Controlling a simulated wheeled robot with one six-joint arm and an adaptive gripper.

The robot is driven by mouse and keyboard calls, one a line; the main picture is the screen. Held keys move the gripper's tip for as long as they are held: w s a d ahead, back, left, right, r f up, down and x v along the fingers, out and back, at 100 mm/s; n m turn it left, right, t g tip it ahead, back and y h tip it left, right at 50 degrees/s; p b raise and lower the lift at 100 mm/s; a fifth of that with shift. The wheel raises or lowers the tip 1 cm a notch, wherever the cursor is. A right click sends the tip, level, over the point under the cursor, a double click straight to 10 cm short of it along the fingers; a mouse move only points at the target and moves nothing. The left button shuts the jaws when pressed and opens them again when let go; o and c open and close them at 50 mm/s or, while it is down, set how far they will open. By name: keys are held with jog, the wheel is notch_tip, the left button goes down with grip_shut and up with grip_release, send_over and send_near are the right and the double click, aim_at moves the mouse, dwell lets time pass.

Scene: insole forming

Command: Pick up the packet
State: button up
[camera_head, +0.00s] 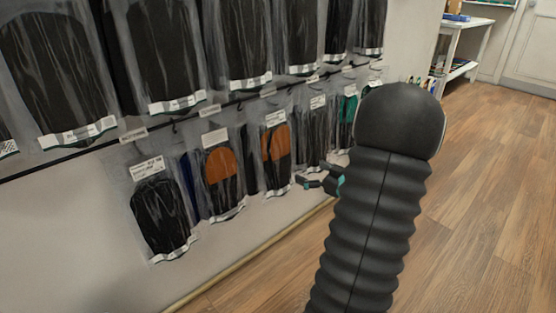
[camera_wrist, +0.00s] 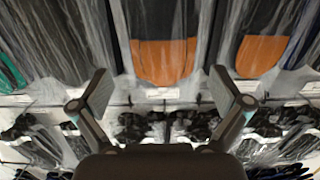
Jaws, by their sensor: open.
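Clear packets hang in rows on the wall, and the frames do not show which one the task means. In the head view, two lower-row packets have orange and black contents: a nearer orange packet (camera_head: 220,167) and a farther orange packet (camera_head: 276,143). My gripper (camera_head: 318,181) is to the right of the farther one, its fingers partly hidden behind my arm. In the wrist view my gripper (camera_wrist: 160,88) is open and empty. The farther orange packet (camera_wrist: 165,60) shows between and beyond its fingertips, apart from them. The nearer orange packet (camera_wrist: 262,52) is to the right.
A black packet (camera_head: 162,215) hangs at the left of the lower row. A green packet (camera_head: 349,112) hangs near my arm. Large dark packets (camera_head: 170,60) hang above a dark rail (camera_head: 60,163). A white shelf table (camera_head: 463,28) stands far back. Wooden floor (camera_head: 490,200) is clear at right.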

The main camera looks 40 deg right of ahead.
aim_at(282, 163)
jog(key=w, duration=0.5)
jog(key=w+f, duration=0.1)
jog(key=w, duration=0.1)
jog(key=shift+w+a, duration=0.15)
jog(key=shift+a, duration=0.2)
jog(key=shift+w+a+f+b, duration=0.1)
jog(key=shift+w+f+b, duration=0.15)
jog(key=shift+w, duration=0.6)
jog(key=shift+w+a+f+b, duration=0.15)
jog(key=shift+w+f, duration=0.15)
jog(key=shift+w, duration=0.6)
jog(key=shift+w+a+f+b, duration=0.15)
jog(key=shift+w+f, duration=0.15)
jog(key=shift+w, duration=0.55)
jog(key=c, duration=1.1)
